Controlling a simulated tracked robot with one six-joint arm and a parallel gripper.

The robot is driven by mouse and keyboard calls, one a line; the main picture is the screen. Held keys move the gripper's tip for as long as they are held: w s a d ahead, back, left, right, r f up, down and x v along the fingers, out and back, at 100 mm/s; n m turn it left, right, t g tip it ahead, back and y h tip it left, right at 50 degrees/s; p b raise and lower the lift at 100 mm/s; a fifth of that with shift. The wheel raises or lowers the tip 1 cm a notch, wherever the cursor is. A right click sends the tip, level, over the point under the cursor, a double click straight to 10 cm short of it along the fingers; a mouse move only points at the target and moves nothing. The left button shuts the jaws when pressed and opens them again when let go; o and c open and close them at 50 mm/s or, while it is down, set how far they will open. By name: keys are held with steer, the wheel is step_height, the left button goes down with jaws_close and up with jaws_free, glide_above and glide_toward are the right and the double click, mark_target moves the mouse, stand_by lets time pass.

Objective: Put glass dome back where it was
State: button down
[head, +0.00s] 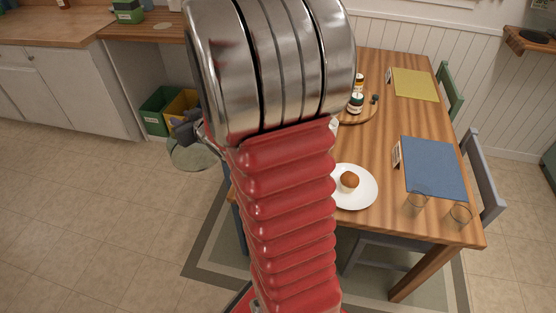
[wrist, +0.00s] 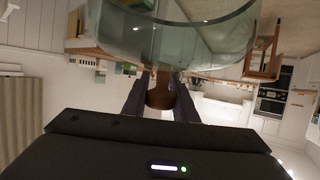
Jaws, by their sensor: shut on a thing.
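The clear glass dome (head: 190,157) hangs in the air left of my arm in the head view, above the floor and away from the table. In the wrist view the dome (wrist: 185,42) fills the upper middle, and its brown knob (wrist: 160,92) sits between the fingers. My gripper (wrist: 158,100) is shut on this knob. In the head view my arm hides much of the gripper (head: 186,130). A white plate (head: 362,198) with a brown bun or muffin (head: 349,180) lies uncovered on the wooden table, right of my arm.
Green and yellow bins (head: 160,111) stand beyond the dome. Floor at left is clear.

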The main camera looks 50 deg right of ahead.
steer(key=s+d+r+m+h, duration=0.1)
steer(key=s+d+m+h, duration=0.1)
steer(key=s+d, duration=1.4)
steer(key=d, duration=0.3)
steer(key=shift+s+g+h, duration=0.3)
steer(key=shift+s+g, duration=0.1)
steer(key=shift+f, duration=2.9)
steer(key=shift+f, duration=2.1)
steer(key=shift+f, duration=0.1)
